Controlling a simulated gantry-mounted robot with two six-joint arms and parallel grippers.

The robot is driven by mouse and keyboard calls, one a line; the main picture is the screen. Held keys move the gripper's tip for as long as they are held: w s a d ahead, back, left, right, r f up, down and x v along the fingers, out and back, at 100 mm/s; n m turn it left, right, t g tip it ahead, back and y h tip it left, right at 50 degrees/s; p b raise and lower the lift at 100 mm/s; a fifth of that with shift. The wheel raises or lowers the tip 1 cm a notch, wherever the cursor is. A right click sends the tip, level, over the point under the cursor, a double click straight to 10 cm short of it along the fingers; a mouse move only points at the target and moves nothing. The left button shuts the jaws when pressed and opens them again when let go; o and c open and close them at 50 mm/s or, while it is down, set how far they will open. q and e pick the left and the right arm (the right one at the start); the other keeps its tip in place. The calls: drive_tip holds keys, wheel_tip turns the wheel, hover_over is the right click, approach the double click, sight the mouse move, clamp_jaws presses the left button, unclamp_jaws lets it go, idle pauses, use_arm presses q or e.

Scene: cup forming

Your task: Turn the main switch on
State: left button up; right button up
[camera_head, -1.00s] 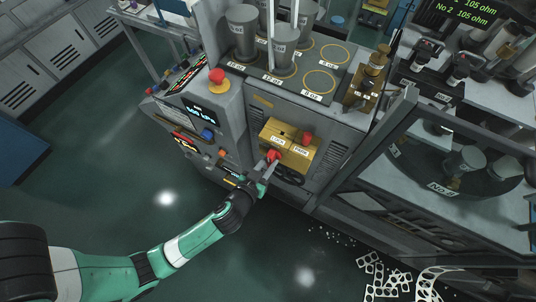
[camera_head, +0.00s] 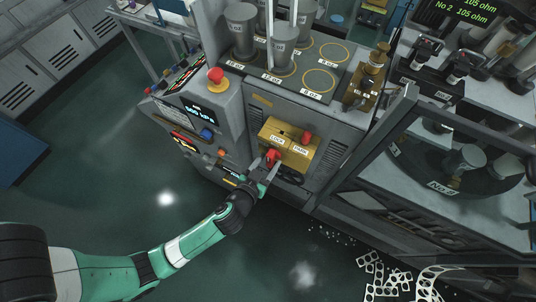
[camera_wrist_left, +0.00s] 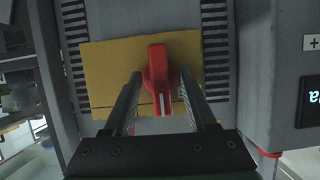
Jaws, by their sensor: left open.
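A red switch handle (camera_head: 272,157) sits on the left part of the yellow panel (camera_head: 285,133) on the grey machine's front. My left gripper (camera_head: 267,170) is at this handle. In the left wrist view the red handle (camera_wrist_left: 158,72) stands between the two spread fingers of my open left gripper (camera_wrist_left: 160,92), with a visible gap at least on the right side. A second red handle (camera_head: 306,138) is on the right part of the yellow panel, clear of the gripper. Small labels on the panel are too small to read surely. My right gripper is not in view.
A red emergency knob (camera_head: 216,76), a lit pressure display (camera_head: 194,111) and a blue button (camera_head: 207,134) are on the machine's left side. Grey cups (camera_head: 241,28) stand on top. A framed guard (camera_head: 425,160) stands to the right.

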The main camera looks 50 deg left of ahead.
use_arm(q)
drive_tip(key=p+v, duration=0.4)
drive_tip(key=v, duration=0.7)
drive_tip(key=shift+s+d+p, duration=0.15)
drive_tip(key=shift+s+p, duration=0.15)
drive_tip(key=shift+p, duration=0.1)
drive_tip(key=shift+r, duration=0.1)
